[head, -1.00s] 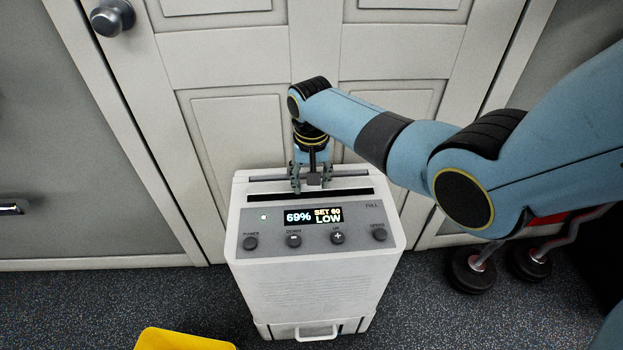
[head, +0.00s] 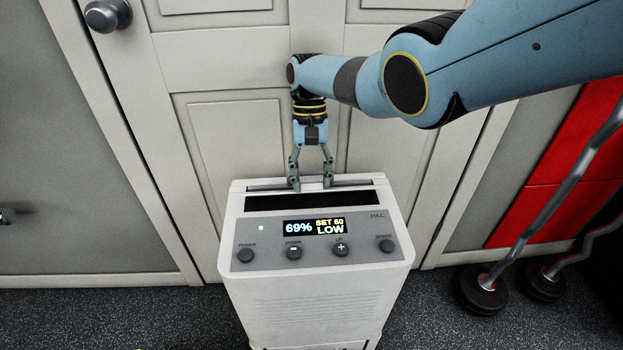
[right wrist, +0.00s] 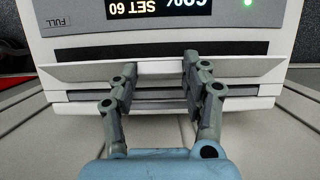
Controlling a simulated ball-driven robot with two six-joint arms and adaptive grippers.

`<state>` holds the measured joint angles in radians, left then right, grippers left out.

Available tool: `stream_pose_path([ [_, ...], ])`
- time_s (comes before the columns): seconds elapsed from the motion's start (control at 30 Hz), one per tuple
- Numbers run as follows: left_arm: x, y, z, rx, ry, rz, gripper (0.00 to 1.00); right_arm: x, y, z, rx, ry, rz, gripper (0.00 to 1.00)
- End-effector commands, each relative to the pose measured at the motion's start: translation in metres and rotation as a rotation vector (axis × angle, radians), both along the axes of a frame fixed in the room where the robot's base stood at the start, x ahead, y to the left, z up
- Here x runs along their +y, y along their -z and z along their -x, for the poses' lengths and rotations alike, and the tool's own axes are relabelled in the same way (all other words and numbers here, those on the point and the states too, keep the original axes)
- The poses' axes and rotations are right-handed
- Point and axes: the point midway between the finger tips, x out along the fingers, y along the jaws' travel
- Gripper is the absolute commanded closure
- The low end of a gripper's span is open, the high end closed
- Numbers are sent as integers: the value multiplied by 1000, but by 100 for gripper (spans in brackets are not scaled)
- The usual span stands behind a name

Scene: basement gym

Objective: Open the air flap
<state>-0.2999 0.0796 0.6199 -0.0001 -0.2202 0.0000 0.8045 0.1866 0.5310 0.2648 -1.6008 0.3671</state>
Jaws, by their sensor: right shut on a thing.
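A white dehumidifier (head: 315,300) stands on the floor against a door. Its air flap (head: 350,183) is a long narrow strip along the back of the top. The flap stands tilted up behind a wide dark slot (head: 270,201). In the right wrist view the flap (right wrist: 75,72) shows as a pale strip across the slots. My right gripper (head: 311,186) comes down from above and behind, its fingertips shut on the flap near its middle. The fingertips (right wrist: 158,70) partly hide the flap there. My left gripper is not in view.
The front panel has a lit display (head: 314,228) and several round knobs, close in front of the flap. The door (head: 235,130) is right behind the unit. Weights with bent metal bars (head: 490,290) stand at the right. Floor is clear at the left.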

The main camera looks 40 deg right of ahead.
Motion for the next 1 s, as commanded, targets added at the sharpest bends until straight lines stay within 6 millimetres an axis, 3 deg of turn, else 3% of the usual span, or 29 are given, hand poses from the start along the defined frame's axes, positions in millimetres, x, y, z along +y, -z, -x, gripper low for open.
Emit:
stream_pose_path([
  [0.17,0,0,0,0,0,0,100,0,0,0,-1,0,2,85],
  [0.2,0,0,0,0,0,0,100,0,1,0,-1,0,2,52],
  [0.4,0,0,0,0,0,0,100,0,0,0,-1,0,2,29],
  [0.77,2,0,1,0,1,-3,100,0,-5,-1,-4,0,1,29],
  [1.0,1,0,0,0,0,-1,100,-1,-35,-1,-6,-1,3,29],
])
